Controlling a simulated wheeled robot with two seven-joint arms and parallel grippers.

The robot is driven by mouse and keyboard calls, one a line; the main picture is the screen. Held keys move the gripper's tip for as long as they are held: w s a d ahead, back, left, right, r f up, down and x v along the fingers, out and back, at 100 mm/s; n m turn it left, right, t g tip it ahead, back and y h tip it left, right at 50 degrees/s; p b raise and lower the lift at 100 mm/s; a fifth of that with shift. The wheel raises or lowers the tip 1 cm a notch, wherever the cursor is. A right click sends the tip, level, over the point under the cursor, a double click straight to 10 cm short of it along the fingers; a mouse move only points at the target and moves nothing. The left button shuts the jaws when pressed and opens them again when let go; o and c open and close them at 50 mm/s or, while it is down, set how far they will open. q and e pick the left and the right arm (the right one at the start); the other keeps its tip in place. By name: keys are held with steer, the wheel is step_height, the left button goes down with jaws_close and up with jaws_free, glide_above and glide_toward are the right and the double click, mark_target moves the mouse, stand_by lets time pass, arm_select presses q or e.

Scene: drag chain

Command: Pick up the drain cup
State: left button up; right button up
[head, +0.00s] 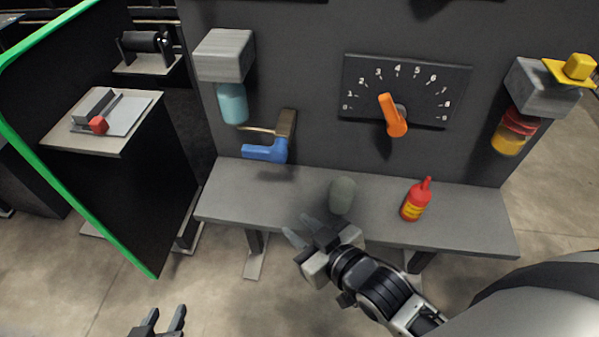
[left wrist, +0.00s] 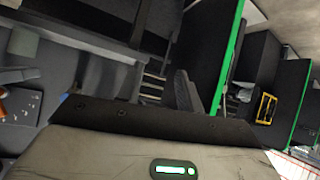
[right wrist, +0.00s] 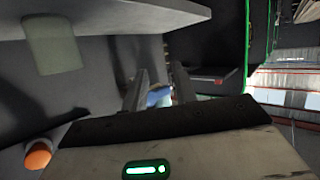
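A plain grey-green cup (head: 342,195), which looks like the drain cup, stands upright on the grey shelf (head: 235,191) near its middle. It also shows in the right wrist view (right wrist: 52,45), where the picture is upside down and the shelf is at the top. My right gripper (head: 302,229) is open and empty, in front of the shelf and to the left of the cup, not touching it. My left gripper (head: 165,318) is open and empty at the bottom of the head view, well away from the cup.
A red bottle (head: 415,203) stands on the shelf right of the cup. A green-edged panel (head: 127,253) stands at left. The shelf's left part is clear.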

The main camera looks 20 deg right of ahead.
steer(key=w+a+r+n+t+y, duration=0.25)
steer(key=r+n+y, duration=0.2)
steer(key=r, duration=0.25)
steer(key=w+a+r+n+t+y, duration=0.25)
steer(key=w+r+n+y, duration=0.2)
steer(key=r, duration=0.35)
steer(key=s+a+r+n+g+y+b, duration=0.1)
steer(key=s+a+r+n+g+y, duration=0.25)
steer(key=n+g, duration=0.45)
steer(key=s+a+r+n+g+y+b, duration=0.15)
steer(key=s+a+n+g+y, duration=0.3)
steer(key=n, duration=0.65)
steer(key=n+g+h+b, duration=0.1)
steer(key=n+g+h, duration=0.65)
steer(key=h, duration=1.35)
glide_above(334, 195)
step_height(334, 195, down, 8)
steer(key=n+t, duration=0.1)
steer(key=t, duration=0.1)
step_height(334, 195, down, 10)
steer(key=shift+r, duration=0.25)
steer(key=shift+d+f, duration=0.1)
steer(key=shift+f, duration=2.8)
jaws_close()
